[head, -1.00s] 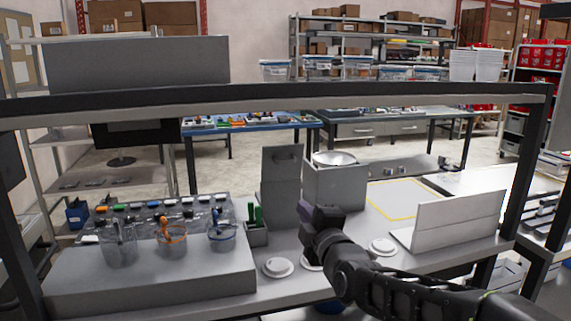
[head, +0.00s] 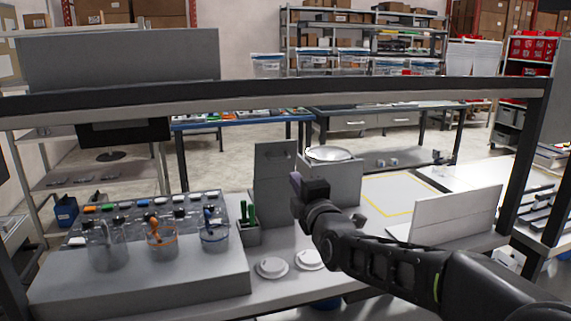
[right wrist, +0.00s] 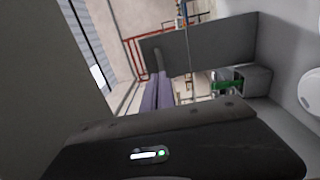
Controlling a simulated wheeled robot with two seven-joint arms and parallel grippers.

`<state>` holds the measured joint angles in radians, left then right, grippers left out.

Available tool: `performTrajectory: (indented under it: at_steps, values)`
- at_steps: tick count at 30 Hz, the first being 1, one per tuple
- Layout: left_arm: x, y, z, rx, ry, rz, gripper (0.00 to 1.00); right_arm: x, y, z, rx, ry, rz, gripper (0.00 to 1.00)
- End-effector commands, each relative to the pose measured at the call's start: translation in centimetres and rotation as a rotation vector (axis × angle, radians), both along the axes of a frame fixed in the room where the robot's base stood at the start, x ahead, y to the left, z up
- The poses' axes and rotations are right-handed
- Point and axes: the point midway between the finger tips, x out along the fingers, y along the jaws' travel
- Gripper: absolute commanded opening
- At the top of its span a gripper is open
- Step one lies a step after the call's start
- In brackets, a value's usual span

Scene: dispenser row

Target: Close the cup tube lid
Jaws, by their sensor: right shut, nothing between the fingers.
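A grey box (head: 338,187) stands on the bench with a round, shiny silver piece (head: 329,154) on its top. A flat grey panel with a small handle (head: 275,180) stands upright at the box's left side; I take it for the open lid, but cannot be sure. My right gripper (head: 296,182) is shut and empty, in front of the gap between panel and box in the head view. Its purple fingers (right wrist: 158,93) show in the right wrist view, pointing toward a dark grey panel (right wrist: 215,42). I cannot tell whether they touch it. My left gripper is not in view.
A holder with green-handled tools (head: 249,232) stands left of the panel. White round lids (head: 272,267) lie in front. Clear cups (head: 161,240) stand on a grey step at left. A white board (head: 455,215) stands at right. A dark frame bar (head: 400,90) crosses above.

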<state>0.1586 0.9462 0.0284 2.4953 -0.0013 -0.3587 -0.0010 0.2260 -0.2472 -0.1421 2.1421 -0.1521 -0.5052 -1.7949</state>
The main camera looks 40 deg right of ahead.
Motion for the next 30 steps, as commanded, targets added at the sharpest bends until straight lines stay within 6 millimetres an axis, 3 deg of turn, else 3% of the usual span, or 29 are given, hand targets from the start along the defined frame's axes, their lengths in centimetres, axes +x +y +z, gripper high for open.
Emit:
performTrajectory:
  at_steps: [6, 12, 18, 30]
  values:
    - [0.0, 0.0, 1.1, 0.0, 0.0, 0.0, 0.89, 4.4, -1.4, 0.4, 0.0, 0.002, 0.001, 0.0]
    - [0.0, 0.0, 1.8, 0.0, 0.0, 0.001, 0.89, 7.3, -2.5, 0.6, 0.0, 0.003, 0.001, 0.0]
    - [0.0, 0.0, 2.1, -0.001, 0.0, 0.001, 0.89, 8.6, -3.0, 0.6, 0.0, 0.001, 0.001, 0.0]
    - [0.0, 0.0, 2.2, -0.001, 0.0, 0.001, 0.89, 8.6, -3.0, 0.7, 0.001, 0.002, 0.001, 0.0]
